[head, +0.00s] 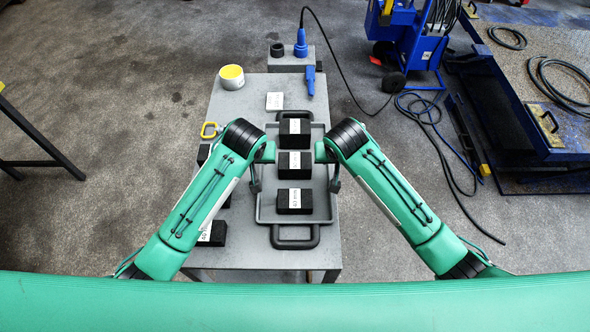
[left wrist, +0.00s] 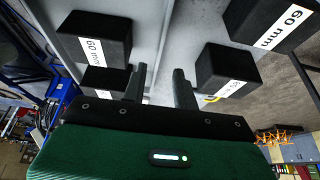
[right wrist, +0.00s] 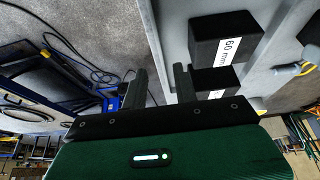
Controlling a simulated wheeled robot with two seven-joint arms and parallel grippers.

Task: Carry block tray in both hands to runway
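The grey block tray (head: 265,212) lies on the grey table, with black handles at its far and near ends. Three black labelled blocks stand in it in a row: far (head: 294,133), middle (head: 294,163) and near (head: 294,201). My left gripper (head: 256,186) is at the tray's left side wall; its fingers (left wrist: 160,80) are apart, one on each side of the wall. My right gripper (head: 334,184) is at the right side wall, its fingers (right wrist: 160,80) likewise apart around the wall. In the head view my wrists partly hide the fingers.
More black blocks (head: 212,234) stand on the table left of the tray. A yellow-topped tin (head: 232,77), a white card (head: 274,101) and a grey box (head: 291,60) are behind. At right are a blue machine (head: 413,45), a low blue-edged platform (head: 520,153) and floor cables (head: 440,140).

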